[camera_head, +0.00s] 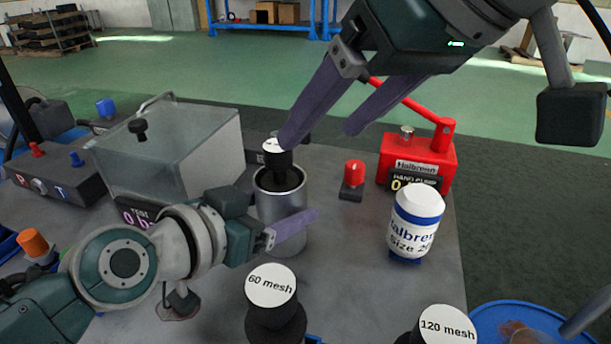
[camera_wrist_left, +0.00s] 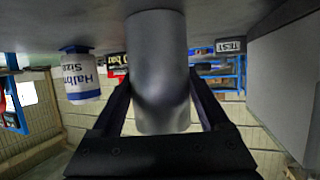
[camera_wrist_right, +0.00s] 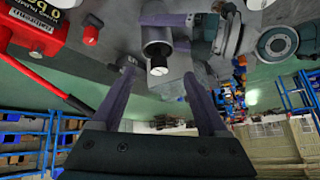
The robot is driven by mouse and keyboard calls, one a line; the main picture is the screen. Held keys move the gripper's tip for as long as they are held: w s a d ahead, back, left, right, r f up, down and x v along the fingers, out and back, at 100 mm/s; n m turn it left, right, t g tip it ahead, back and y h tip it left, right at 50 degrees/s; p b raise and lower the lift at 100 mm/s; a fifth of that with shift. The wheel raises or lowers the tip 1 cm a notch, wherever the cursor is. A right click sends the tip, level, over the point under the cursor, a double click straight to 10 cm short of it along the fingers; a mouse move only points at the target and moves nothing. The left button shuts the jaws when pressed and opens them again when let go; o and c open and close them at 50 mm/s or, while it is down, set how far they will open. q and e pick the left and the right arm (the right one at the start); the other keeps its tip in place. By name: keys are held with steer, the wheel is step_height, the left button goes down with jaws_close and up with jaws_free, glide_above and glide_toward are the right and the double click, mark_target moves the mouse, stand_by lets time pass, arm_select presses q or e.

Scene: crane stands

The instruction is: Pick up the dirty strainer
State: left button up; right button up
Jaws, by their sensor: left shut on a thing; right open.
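A grey metal cylinder (camera_head: 282,215) stands upright on the bench. A strainer with a black top (camera_head: 279,178) and a round white cap sits in its mouth; its lower part is hidden inside. My left gripper (camera_head: 284,230) is shut on the cylinder's side, and the cylinder (camera_wrist_left: 158,75) fills the space between its fingers in the left wrist view. My right gripper (camera_head: 318,136) is open and empty. One of its fingertips overlaps the white cap in the head view. In the right wrist view the white cap (camera_wrist_right: 158,71) lies between its fingers.
A 60 mesh strainer (camera_head: 272,288) and a 120 mesh one (camera_head: 446,328) stand at the front. A white Halbrenn container (camera_head: 413,222) and a red hand pump (camera_head: 418,155) stand to the right. A clear box (camera_head: 165,150) stands behind left. A blue basin (camera_head: 500,315) is at lower right.

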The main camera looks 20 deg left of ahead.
mark_target(278, 150)
step_height(278, 150, up, 3)
steer(key=w+a+n+h, duration=0.1)
steer(key=w+a, duration=0.1)
steer(key=x, duration=0.6)
steer(key=s+x, duration=0.1)
steer(key=x, duration=0.2)
steer(key=shift+w+a+f, duration=0.15)
steer(key=shift+f, duration=0.35)
steer(key=shift+x, duration=0.8)
jaws_close()
